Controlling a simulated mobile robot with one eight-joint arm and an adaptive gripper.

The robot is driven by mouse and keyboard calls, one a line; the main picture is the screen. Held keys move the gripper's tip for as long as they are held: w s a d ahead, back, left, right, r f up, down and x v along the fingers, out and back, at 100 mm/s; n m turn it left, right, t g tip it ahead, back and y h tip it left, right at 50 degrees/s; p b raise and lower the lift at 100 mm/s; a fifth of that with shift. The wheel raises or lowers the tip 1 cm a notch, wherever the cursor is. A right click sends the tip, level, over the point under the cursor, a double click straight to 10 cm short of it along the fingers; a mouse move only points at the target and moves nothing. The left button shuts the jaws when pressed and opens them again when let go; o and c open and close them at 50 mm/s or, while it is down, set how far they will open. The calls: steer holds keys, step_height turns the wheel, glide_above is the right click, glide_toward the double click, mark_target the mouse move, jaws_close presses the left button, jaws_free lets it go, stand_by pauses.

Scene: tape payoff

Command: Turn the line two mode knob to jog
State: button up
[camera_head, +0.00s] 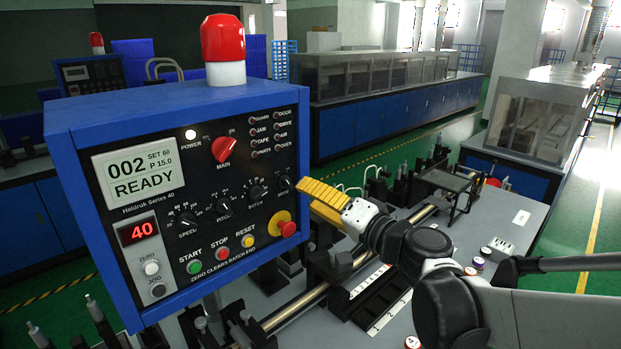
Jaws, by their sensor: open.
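A blue control box (185,105) fills the left of the view, its black face carrying a red main knob (224,149) and three small black knobs: a speed knob (187,219), a pitch knob (224,208) and a batch knob (256,191). The fingers overlap in this view, hiding the gap.
A red emergency button (287,228) on a yellow base sits just below my gripper. A red beacon (223,40) tops the box. Another control box (88,80) stands behind at left. Machine rails (295,308) and posts lie below the arm. Green floor is open beyond.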

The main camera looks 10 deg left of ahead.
mark_target(291, 184)
steer(key=x, duration=0.7)
steer(key=shift+w+a+b, duration=0.1)
steer(key=shift+w+b, duration=0.05)
steer(key=shift+b, duration=0.25)
jaws_close()
